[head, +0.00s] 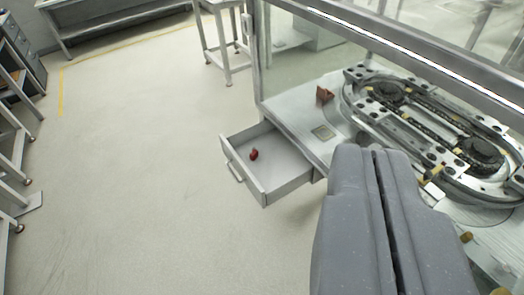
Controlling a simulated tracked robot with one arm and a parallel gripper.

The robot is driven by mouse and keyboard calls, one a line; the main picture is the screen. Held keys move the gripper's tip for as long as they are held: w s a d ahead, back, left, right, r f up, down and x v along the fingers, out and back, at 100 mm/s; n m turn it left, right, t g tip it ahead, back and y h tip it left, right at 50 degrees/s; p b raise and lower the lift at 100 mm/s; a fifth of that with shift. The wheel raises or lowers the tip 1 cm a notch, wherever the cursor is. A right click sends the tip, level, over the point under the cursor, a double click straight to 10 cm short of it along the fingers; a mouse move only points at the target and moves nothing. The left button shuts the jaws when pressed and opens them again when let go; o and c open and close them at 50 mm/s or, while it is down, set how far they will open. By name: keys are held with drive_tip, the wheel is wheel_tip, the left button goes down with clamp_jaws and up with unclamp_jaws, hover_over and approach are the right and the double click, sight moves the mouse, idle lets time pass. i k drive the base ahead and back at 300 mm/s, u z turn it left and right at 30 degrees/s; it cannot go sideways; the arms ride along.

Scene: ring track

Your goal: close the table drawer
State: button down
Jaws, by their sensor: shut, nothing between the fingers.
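The table drawer (285,181) is pulled open out of the left side of the metal table (283,119). Its handle (235,172) is on the front panel, facing left. A small red object (254,155) lies inside the drawer. My gripper (375,150) is shut and empty, in the lower right of the picture. In the picture its tips are to the right of the drawer, over the table's edge area. They appear apart from the drawer. The drawer's right end is hidden under the table top.
A metal stand (222,45) is at the back. Shelving (18,75) lines the left. The floor (130,170) left of the drawer is clear.

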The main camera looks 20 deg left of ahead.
sight(279, 169)
drive_tip(key=u, duration=0.1)
drive_tip(key=i, duration=1.25)
drive_tip(key=u, duration=0.8)
